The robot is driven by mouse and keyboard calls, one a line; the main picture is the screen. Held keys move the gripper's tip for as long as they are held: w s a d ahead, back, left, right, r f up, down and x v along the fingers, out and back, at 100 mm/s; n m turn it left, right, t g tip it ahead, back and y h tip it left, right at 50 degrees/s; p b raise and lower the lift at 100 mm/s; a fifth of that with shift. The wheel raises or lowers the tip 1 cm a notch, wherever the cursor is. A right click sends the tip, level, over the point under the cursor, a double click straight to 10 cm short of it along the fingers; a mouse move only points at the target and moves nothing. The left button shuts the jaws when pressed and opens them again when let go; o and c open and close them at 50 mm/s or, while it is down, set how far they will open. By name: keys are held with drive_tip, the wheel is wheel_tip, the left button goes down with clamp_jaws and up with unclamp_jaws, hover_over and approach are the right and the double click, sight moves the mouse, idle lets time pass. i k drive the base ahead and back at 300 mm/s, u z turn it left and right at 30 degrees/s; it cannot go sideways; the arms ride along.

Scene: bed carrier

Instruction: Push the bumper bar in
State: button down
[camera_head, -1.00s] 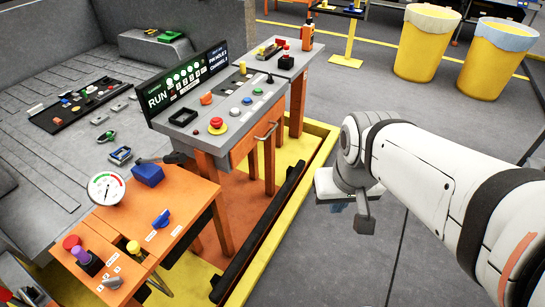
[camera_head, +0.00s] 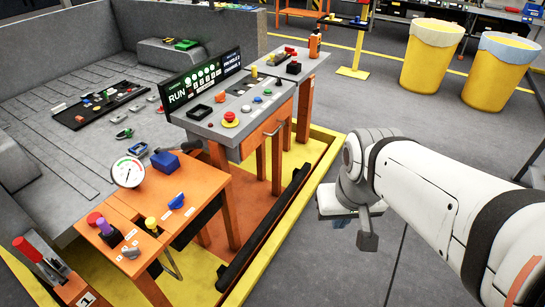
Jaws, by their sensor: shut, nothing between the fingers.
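The bumper bar, a long black bar (camera_head: 268,228), runs low along the front side of the yellow carrier frame, below the control tables. My gripper (camera_head: 362,240) hangs at the end of my white arm, to the right of the bar and apart from it, over the grey floor. The fingers point down and are partly hidden by the wrist; they look closed and empty.
The grey control table (camera_head: 240,112) with its RUN screen and red button stands behind the bar. The orange table (camera_head: 170,190) with a gauge is at the left. Yellow bins (camera_head: 430,55) stand at the back right. Grey floor lies clear around my gripper.

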sight(237, 263)
drive_tip(key=u, duration=0.1)
drive_tip(key=i, duration=0.95)
drive_tip(key=z, duration=0.1)
